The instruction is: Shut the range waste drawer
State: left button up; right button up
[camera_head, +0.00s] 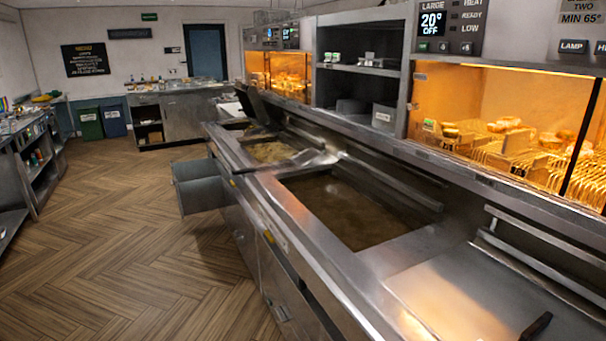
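A grey metal drawer (203,194) stands pulled out from the front of the frying range (247,215), over the wooden floor, left of the picture's middle. Its top is open and its inside looks empty. Nearer to me, low on the same range front, another drawer or panel (287,292) also seems to stand out, with a dark gap behind it. I cannot tell from any label which one is the waste drawer. Neither of my grippers is in view.
The herringbone floor (120,230) left of the range is clear. A counter with shelves (38,160) runs along the left. Frying pans with oil (345,208) and lit food cabinets (500,125) line the range. Green and blue bins (113,122) stand at the back.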

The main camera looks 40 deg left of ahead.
aim_at(198, 184)
jog(key=i+j+u, duration=0.15)
jog(key=j+u, duration=0.3)
jog(key=i+j+u, duration=0.15)
jog(key=j+u, duration=0.3)
jog(key=i+j+u, duration=0.25)
jog(key=u, duration=0.2)
jog(key=i+j+u, duration=0.25)
jog(key=u, duration=0.2)
jog(key=i+j+u, duration=0.15)
jog(key=i+u, duration=0.15)
jog(key=i, duration=0.3)
jog(key=i+u, duration=0.3)
jog(key=i, duration=0.25)
jog(key=i+z, duration=0.2)
jog(key=i, duration=0.25)
jog(key=i+j+z, duration=0.15)
jog(key=i, duration=0.35)
jog(key=i+j+z, duration=0.2)
jog(key=i, duration=0.25)
jog(key=i+j+z, duration=0.2)
jog(key=i+j, duration=0.15)
jog(key=i+j+z, duration=0.2)
jog(key=i, duration=0.5)
